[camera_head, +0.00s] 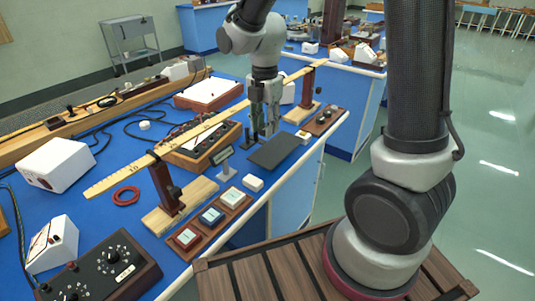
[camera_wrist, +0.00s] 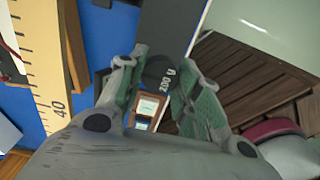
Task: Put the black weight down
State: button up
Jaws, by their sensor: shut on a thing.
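The black weight (camera_wrist: 158,72), marked 200 g, is between the fingers of my gripper (camera_wrist: 160,88) in the wrist view. My gripper is shut on it. In the head view my gripper (camera_head: 265,128) points down over the blue bench, close to the dark grey mat (camera_head: 276,151). The weight is hard to make out there against the fingers. The mat also shows at the top of the wrist view (camera_wrist: 172,25). I cannot tell whether the weight touches any surface.
A wooden metre rule (camera_head: 205,129) runs across wooden stands behind my gripper. A small sign (camera_head: 226,160), a white block (camera_head: 253,183) and a wooden tray with coloured blocks (camera_head: 211,217) are in front. A wooden strip with dark round pieces (camera_head: 322,120) lies right.

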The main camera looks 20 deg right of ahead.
aim_at(266, 158)
notch_tip(266, 158, down, 9)
jog(key=shift+d+f, duration=0.1)
dwell(0.4)
jog(key=o, duration=1.2)
jog(key=shift+c, duration=0.2)
notch_tip(266, 158, up, 11)
jog(key=shift+r, duration=0.2)
jog(key=shift+d+r, duration=0.1)
jog(key=shift+r, duration=0.45)
jog(key=s+d+r+m+t, duration=0.2)
jog(key=s+d+r+m, duration=0.4)
jog(key=s+m, duration=0.3)
jog(key=s+d+r+m+t, duration=0.2)
jog(key=s+d+r+m, duration=0.4)
jog(key=m, duration=0.9)
jog(key=shift+s+d+m, duration=0.4)
jog(key=shift+s+d, duration=0.95)
jog(key=shift+s, duration=0.7)
